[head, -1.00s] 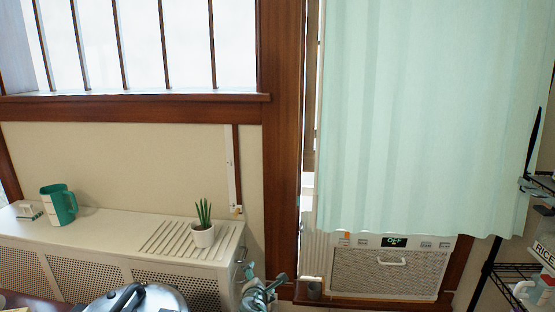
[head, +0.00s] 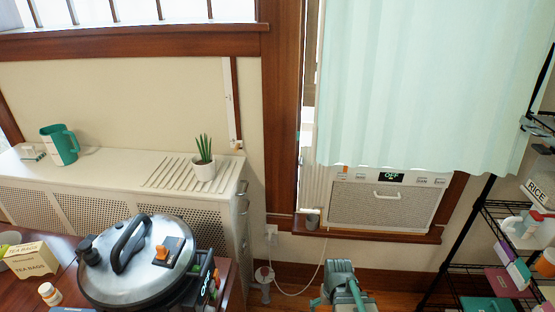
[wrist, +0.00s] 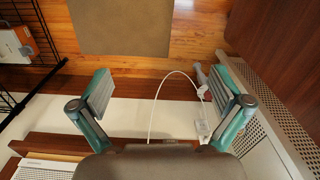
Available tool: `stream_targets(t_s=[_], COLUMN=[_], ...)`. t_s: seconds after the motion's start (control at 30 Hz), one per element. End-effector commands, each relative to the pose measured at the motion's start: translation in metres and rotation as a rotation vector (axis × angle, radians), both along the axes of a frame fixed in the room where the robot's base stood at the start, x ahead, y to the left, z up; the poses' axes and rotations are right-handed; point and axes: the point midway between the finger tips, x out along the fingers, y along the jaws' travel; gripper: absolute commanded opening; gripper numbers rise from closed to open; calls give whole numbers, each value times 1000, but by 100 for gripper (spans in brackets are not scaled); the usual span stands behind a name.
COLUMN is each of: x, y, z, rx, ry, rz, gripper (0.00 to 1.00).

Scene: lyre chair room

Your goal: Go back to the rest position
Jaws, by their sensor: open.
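My gripper (wrist: 162,92) shows in the wrist view with its two teal-and-grey fingers spread wide and nothing between them. In the head view my gripper (head: 343,286) is at the bottom edge, right of the pressure cooker and below the window air conditioner. It is apart from the things around it there. Its fingertips are hard to make out in that view.
A pressure cooker (head: 140,262), a tea bag box (head: 32,262) and a small bottle (head: 49,293) stand on the table at lower left. A black wire shelf (head: 458,270) stands right.

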Motion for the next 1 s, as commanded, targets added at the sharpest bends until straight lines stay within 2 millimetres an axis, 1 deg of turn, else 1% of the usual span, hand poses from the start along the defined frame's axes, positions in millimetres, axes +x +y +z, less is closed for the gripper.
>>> stream_targets(t_s=[0.03,0.27,0.37,0.47,0.5,0.57,0.6,0.67,0.7,0.77,0.8,0.9,1.0], x=[-6,-38,-56,-81,-93,-114,-128,-150,-164,-186,-200,-233,-258], y=[0,0,0,0,0,0,0,1,1,1,1,1,1], z=[-13,-58,-82,-111,-125,-147,-160,-180,-192,-210,-221,-243,-258], rx=[-1,-3,-3,-3,-3,-2,-3,-3,-2,-2,-2,-2,-2], ry=[15,88,130,183,208,250,278,320,348,389,416,475,520], rz=[3,8,8,9,9,9,10,9,9,9,9,10,9], gripper=[100,100,100,100,100,100,100,100,100,100,100,100,100])
